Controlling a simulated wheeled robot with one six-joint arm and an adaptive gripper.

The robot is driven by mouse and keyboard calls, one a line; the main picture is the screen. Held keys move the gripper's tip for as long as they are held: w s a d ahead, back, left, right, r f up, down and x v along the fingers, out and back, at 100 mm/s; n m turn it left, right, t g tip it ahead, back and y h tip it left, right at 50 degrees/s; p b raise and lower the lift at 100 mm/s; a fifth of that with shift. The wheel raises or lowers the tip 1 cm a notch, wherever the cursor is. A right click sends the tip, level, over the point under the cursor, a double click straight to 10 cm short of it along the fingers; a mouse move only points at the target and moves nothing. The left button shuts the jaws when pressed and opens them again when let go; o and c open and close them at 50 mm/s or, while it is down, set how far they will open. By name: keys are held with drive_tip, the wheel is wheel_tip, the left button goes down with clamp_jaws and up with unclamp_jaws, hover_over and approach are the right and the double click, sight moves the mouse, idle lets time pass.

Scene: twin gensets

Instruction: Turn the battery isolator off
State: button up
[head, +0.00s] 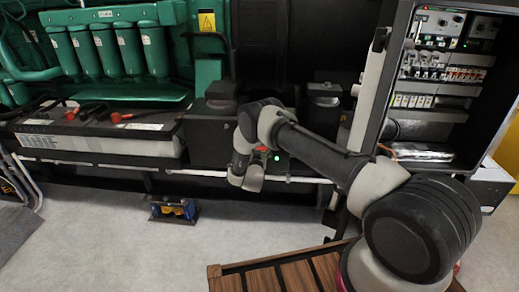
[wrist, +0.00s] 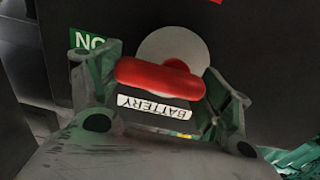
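The battery isolator has a red bar handle (wrist: 160,78) on a pale round plate (wrist: 188,45), above an upside-down BATTERY label (wrist: 153,107) in the wrist view. The handle lies nearly level, tilted slightly down to the right. My gripper (wrist: 158,85) has its fingers spread, one at each end of the handle. I cannot tell whether they press on it or only stand around it. In the head view my gripper (head: 258,158) is against the dark box (head: 208,143), with a speck of red beside it; my arm hides most of the isolator.
A battery (head: 100,135) with red terminals is at left. An open electrical cabinet (head: 440,85) stands at right. A blue and yellow item (head: 173,209) and a slatted wooden surface (head: 285,272) are below. The grey floor between is clear.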

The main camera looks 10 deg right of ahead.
drive_tip(key=shift+m, duration=0.4)
drive_tip(key=m, duration=0.3)
drive_tip(key=shift+f+m, duration=0.3)
drive_tip(key=m, duration=0.4)
drive_tip(key=shift+f+m, duration=0.3)
drive_tip(key=m, duration=0.4)
drive_tip(key=shift+a+f, duration=0.15)
drive_tip(key=shift+f, duration=0.1)
drive_tip(key=m, duration=0.4)
drive_tip(key=shift+w+a+f+m, duration=0.1)
drive_tip(key=shift+a+f+m, duration=0.1)
drive_tip(key=shift+m, duration=0.4)
drive_tip(key=shift+c, duration=0.2)
drive_tip(key=o, duration=1)
drive_tip(key=shift+o, duration=0.2)
drive_tip(key=shift+a, duration=0.1)
